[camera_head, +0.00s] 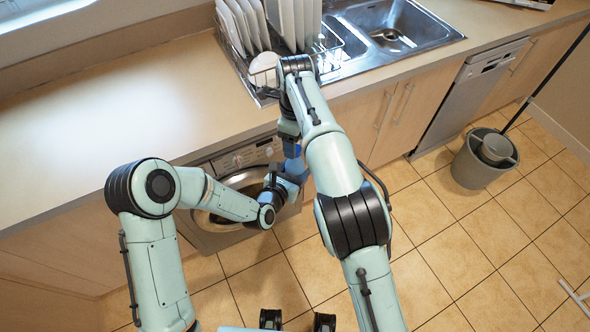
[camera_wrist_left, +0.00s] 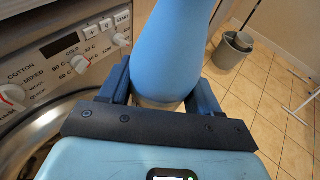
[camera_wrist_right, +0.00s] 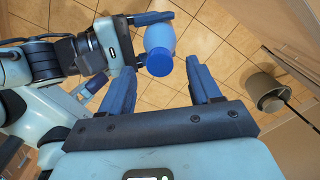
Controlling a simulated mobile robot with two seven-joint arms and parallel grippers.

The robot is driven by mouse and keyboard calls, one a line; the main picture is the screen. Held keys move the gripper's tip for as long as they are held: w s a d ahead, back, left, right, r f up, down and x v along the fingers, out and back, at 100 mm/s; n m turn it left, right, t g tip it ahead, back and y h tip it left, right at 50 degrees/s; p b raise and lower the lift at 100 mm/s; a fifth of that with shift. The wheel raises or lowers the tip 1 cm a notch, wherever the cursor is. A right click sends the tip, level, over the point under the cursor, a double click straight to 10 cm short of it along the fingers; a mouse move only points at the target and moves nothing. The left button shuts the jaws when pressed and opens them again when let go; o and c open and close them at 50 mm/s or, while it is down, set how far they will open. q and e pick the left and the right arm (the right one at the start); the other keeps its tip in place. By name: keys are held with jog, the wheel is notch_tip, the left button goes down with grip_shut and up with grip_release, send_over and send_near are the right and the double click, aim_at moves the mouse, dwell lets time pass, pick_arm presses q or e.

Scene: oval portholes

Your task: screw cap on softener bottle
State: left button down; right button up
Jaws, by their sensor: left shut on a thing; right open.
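The softener bottle (camera_wrist_right: 158,42) is light blue, with a darker blue cap (camera_wrist_right: 160,66) at the end facing my right wrist camera. I cannot tell how tightly the cap sits. My left gripper (camera_wrist_left: 160,92) is shut around the bottle, which fills the middle of the left wrist view (camera_wrist_left: 172,45). My right gripper (camera_wrist_right: 160,78) is open and empty, its fingertips to either side of the cap in the picture; I see no contact. In the head view my right gripper (camera_head: 291,140) is above the left one, and the bottle is mostly hidden.
The washing machine (camera_head: 240,155) is close behind the grippers, under the counter (camera_head: 130,105). A dish rack (camera_head: 262,95) with plates and a sink (camera_head: 390,30) are above. A grey bucket (camera_head: 478,165) with a mop stands at right. The tiled floor between is clear.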

pick_arm(q)
jog(key=shift+r, duration=0.1)
pick_arm(e)
jog(key=shift+r, duration=2.75)
